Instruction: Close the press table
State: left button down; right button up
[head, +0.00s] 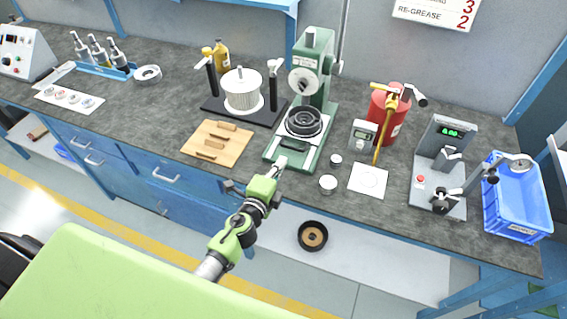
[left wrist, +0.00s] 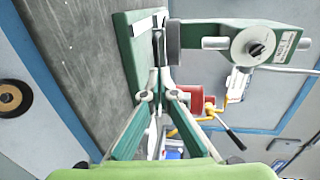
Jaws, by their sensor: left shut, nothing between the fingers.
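The green press (head: 312,85) stands upright at the middle of the bench. My left gripper (head: 281,162) is shut and empty, at the front edge of the press base. In the left wrist view its fingertips (left wrist: 160,68) come together close to the press base (left wrist: 128,62) and a dark part under the press head (left wrist: 258,46). I cannot tell whether they touch. My right gripper is out of view.
A wooden board (head: 218,143) lies left of the press. A small white jar (head: 328,184) and a white sheet (head: 368,180) lie to the right. A red canister (head: 391,108) and a blue crate (head: 517,212) stand further right. A dark ring-shaped container (head: 313,236) is below the bench edge.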

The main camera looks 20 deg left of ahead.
pick_arm(q)
jog(key=shift+s+a, duration=0.1)
jog(key=shift+s, duration=0.5)
jog(key=shift+s+a+f, duration=0.15)
jog(key=shift+s+f, duration=0.05)
jog(key=shift+s, duration=0.05)
jog(key=shift+s+a+r+b, duration=0.1)
jog(key=shift+s+b, duration=0.2)
jog(key=shift+s, duration=0.8)
jog(key=s+a+n+g+y, duration=0.5)
jog(key=s+a+n, duration=0.4)
jog(key=s+n, duration=0.25)
jog(key=s+d+f+n+g+h, duration=0.1)
jog(key=s+d+n+g+h, duration=0.55)
jog(key=s, duration=0.85)
notch_tip(320, 180, down, 28)
jog(key=s+d+f+m+g+y, duration=0.1)
jog(key=s+d+m+g+y, duration=0.1)
jog(key=s+a+f+g, duration=0.1)
jog(key=s+a+f, duration=0.2)
jog(key=s+f, duration=1.1)
jog(key=shift+s, duration=1.25)
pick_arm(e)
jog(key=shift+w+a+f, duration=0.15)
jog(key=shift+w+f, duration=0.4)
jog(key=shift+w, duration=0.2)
